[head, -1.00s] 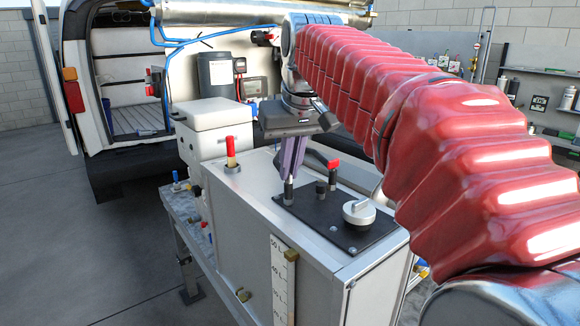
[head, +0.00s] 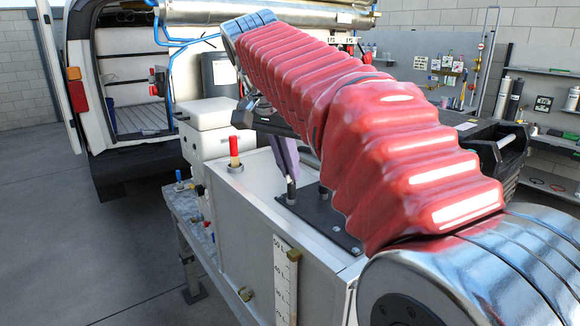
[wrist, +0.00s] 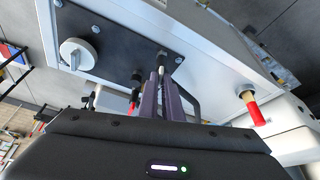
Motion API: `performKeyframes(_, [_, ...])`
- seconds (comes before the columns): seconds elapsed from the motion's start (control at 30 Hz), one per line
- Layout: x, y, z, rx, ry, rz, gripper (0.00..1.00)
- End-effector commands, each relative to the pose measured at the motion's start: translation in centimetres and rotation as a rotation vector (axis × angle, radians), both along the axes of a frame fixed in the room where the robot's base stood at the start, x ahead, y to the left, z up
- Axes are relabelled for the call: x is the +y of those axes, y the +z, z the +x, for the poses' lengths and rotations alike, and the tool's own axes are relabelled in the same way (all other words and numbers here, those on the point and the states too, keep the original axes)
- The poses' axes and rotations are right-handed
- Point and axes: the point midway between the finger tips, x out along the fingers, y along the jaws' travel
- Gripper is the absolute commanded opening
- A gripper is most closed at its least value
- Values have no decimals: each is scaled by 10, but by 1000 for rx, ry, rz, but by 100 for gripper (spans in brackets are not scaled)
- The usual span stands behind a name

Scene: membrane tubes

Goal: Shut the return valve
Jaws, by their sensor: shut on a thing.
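My gripper (head: 289,176) has slim purple fingers that lean as they reach down to the tank's black top plate (head: 312,208). They are shut on a dark upright stem (wrist: 161,62) near the plate's corner; its metal foot (head: 291,194) shows below the tips. A second short dark post (wrist: 137,75) stands beside it. A red handle (wrist: 133,97) shows behind the fingers in the wrist view. Another red-handled valve (head: 235,152) stands upright at the tank's corner, apart from the gripper, and also shows in the wrist view (wrist: 252,107). I cannot tell which is the return valve.
The metal tank (head: 240,215) carries a scale strip (head: 285,282). A round light cap (wrist: 78,53) sits on the plate. A white box (head: 207,125) stands behind the tank. A black case (head: 487,150) is at the right. The floor at left is clear.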

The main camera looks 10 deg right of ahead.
Motion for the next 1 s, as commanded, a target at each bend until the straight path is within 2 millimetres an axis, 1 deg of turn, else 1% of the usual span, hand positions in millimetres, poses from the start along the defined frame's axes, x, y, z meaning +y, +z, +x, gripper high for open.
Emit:
performKeyframes(0.2, [2, 0, 2, 1, -179, 2, 0])
performKeyframes(0.4, [2, 0, 3, 0, -294, 2, 0])
performKeyframes(0.6, [3, 0, 3, -1, -351, 3, 0])
performKeyframes(1.0, [3, 0, 3, -1, -362, 4, 0])
